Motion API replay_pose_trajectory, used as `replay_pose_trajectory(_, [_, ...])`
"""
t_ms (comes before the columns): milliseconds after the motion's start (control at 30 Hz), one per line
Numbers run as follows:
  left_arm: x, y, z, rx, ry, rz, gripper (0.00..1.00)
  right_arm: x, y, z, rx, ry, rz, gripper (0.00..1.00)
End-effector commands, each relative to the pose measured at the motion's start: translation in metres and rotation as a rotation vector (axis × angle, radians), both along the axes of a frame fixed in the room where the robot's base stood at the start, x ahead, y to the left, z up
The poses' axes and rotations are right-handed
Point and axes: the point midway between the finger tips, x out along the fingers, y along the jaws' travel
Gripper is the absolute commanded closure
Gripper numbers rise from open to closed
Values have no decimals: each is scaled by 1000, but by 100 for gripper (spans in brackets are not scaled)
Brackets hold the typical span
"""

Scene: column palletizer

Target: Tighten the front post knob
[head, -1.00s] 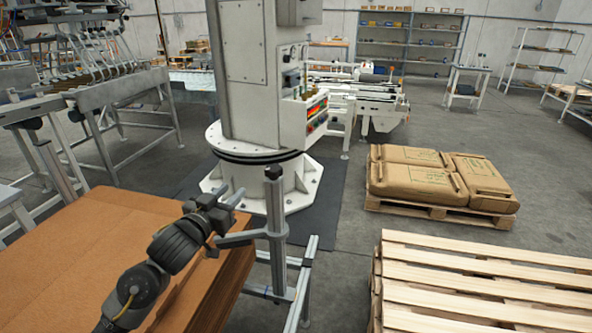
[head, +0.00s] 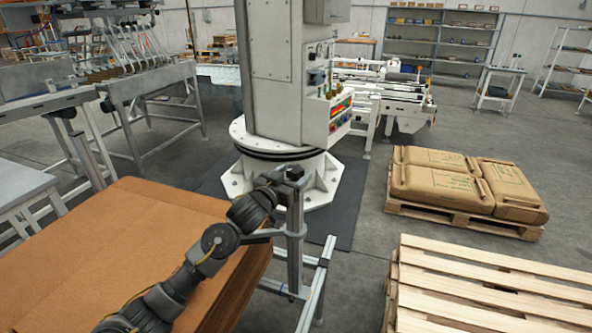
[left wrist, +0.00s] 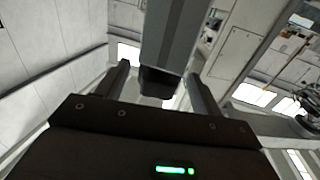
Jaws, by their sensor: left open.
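The grey front post (head: 295,235) stands at the right edge of the brown stack, with a dark block on its top. My left gripper (head: 279,186) is at the post's upper end, just left of it; its fingers are hard to make out there. In the left wrist view, my left gripper (left wrist: 161,86) is open, one finger on each side of a dark knob-like piece (left wrist: 160,82). This piece is at the end of the grey post (left wrist: 175,38). I cannot tell whether the fingers touch it. My right gripper is not in view.
The brown cardboard stack (head: 110,240) lies under my left arm. A white machine column (head: 280,90) stands behind the post. An empty wooden pallet (head: 490,290) is at the front right, with a pallet of sacks (head: 465,185) behind it. Floor is clear between them.

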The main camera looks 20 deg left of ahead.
Motion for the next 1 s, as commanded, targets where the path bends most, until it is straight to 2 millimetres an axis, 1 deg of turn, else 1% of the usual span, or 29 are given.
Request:
replay_pose_trajectory(33, [6,-2,1,-1,1,1,33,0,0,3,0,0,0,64])
replay_pose_trajectory(100, [12,-3,1,-1,0,1,33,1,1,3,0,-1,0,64])
replay_pose_trajectory(200, [17,-5,0,-1,0,1,33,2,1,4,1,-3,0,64])
replay_pose_trajectory(500, [19,-5,0,0,0,0,33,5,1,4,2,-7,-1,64])
replay_pose_trajectory(833, [18,-5,0,0,0,0,76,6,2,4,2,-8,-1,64])
replay_pose_trajectory(1000, [18,-5,0,1,1,-9,76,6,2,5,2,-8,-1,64])
